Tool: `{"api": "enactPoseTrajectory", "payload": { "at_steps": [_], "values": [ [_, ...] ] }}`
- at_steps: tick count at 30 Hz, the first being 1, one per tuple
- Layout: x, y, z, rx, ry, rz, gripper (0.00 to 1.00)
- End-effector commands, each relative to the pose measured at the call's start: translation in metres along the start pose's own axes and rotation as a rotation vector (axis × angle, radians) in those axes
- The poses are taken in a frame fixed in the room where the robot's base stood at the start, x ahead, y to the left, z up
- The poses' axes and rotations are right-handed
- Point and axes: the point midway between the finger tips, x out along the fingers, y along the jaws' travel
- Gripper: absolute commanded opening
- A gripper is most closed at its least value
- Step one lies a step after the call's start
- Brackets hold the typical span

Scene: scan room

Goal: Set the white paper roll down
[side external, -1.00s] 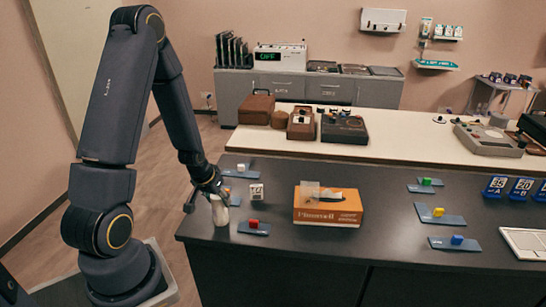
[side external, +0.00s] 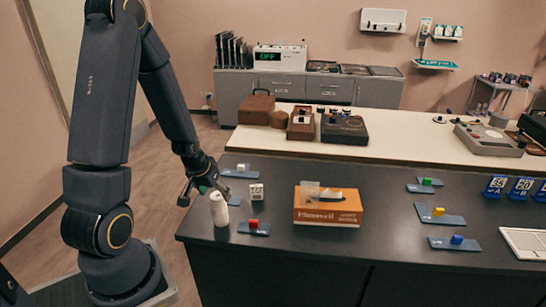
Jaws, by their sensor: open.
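The white paper roll (side external: 219,209) stands upright on the dark table near its left edge. My gripper (side external: 194,194) is open, just to the left of and above the roll. No finger appears to hold the roll, and a gap shows between most of the roll and my gripper. The roll's lower end appears to rest on the tabletop.
A blue card with a red cube (side external: 254,223) lies right of the roll. A small white patterned cube (side external: 256,192) and a card with a white cube (side external: 241,167) are behind. An orange box (side external: 328,207) stands mid-table. The table's left edge (side external: 181,230) is close.

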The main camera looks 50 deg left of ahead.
Motion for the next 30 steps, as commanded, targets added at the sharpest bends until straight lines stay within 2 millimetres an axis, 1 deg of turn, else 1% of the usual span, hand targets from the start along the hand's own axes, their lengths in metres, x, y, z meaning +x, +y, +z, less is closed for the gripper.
{"api": "enactPoseTrajectory", "payload": {
  "at_steps": [1,3,9,12,15,17,20,23,24,26,27,30],
  "values": [
    [-0.012,0.000,-0.002,-0.001,0.007,-0.001,0.73],
    [-0.027,-0.001,-0.002,0.000,0.007,-0.002,0.73],
    [-0.062,-0.001,-0.001,-0.003,0.006,-0.003,0.73],
    [-0.074,-0.001,-0.001,-0.004,0.005,-0.002,0.73],
    [-0.081,0.000,-0.001,-0.001,0.003,-0.001,0.73],
    [-0.087,0.004,-0.001,0.013,0.004,0.001,0.73],
    [-0.108,0.024,-0.005,0.081,0.019,0.014,0.73],
    [-0.148,0.061,-0.004,0.198,0.045,0.046,0.73],
    [-0.167,0.075,0.001,0.247,0.057,0.065,0.73],
    [-0.194,0.095,0.011,0.316,0.072,0.098,0.73],
    [-0.211,0.105,0.019,0.357,0.081,0.121,0.73],
    [-0.247,0.121,0.042,0.446,0.095,0.180,0.73]
  ]
}}
